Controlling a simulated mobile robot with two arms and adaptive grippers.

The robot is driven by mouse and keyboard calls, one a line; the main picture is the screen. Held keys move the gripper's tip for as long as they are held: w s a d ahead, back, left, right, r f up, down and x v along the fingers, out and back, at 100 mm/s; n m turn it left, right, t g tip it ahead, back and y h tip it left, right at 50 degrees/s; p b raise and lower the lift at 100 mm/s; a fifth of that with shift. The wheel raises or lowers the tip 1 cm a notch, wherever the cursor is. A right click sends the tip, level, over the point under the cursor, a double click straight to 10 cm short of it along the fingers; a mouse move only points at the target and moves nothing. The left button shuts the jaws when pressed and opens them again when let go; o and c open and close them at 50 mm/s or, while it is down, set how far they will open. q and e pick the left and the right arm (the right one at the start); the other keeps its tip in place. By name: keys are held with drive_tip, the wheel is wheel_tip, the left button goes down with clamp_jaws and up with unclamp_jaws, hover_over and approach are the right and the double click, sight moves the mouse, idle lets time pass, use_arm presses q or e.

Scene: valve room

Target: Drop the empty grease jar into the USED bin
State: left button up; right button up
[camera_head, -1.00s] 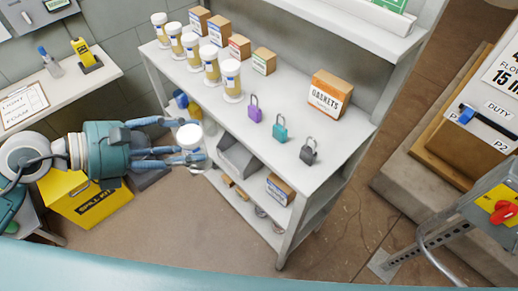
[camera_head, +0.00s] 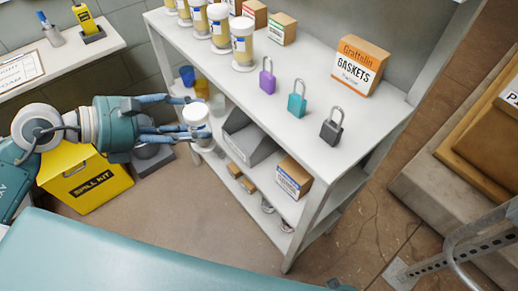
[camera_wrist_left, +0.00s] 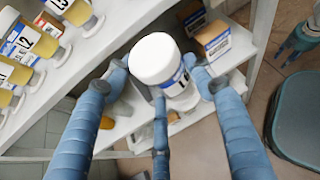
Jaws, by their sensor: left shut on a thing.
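My left gripper (camera_head: 188,122) is shut on a jar (camera_head: 197,117) with a white lid, a clear body and a blue-and-white label. It holds the jar beside the left end of the shelf unit, below the top board. In the left wrist view the jar (camera_wrist_left: 157,62) sits between the three blue fingers (camera_wrist_left: 160,92), its lid toward the camera. I see no bin marked USED in these frames.
The shelf unit's top (camera_head: 315,150) carries several filled jars, boxes and padlocks. A grey open tray (camera_head: 248,142) and a small box (camera_head: 293,177) stand on a lower shelf. A yellow spill kit box (camera_head: 85,180) stands on the floor behind my left arm. Floor in front is clear.

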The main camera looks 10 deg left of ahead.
use_arm(q)
drive_tip(key=w+a+f+n+t+y+b, duration=0.15)
drive_tip(key=a+f+b, duration=0.35)
drive_tip(key=f+b, duration=0.55)
drive_tip(key=w+d+p, duration=0.2)
drive_tip(key=w+d, duration=1)
drive_tip(key=w, duration=0.3)
wheel_tip(320, 180, down, 7)
drive_tip(key=shift+a+r+b, duration=0.1)
drive_tip(key=shift+b, duration=0.4)
drive_tip(key=shift+w, duration=0.15)
use_arm(e)
drive_tip(key=w+r, duration=0.5)
drive_tip(key=r, duration=0.2)
drive_tip(key=shift+w+a+t, duration=0.15)
drive_tip(key=shift+a+t, duration=0.15)
drive_tip(key=shift+t, duration=0.1)
drive_tip(key=shift+r, duration=0.1)
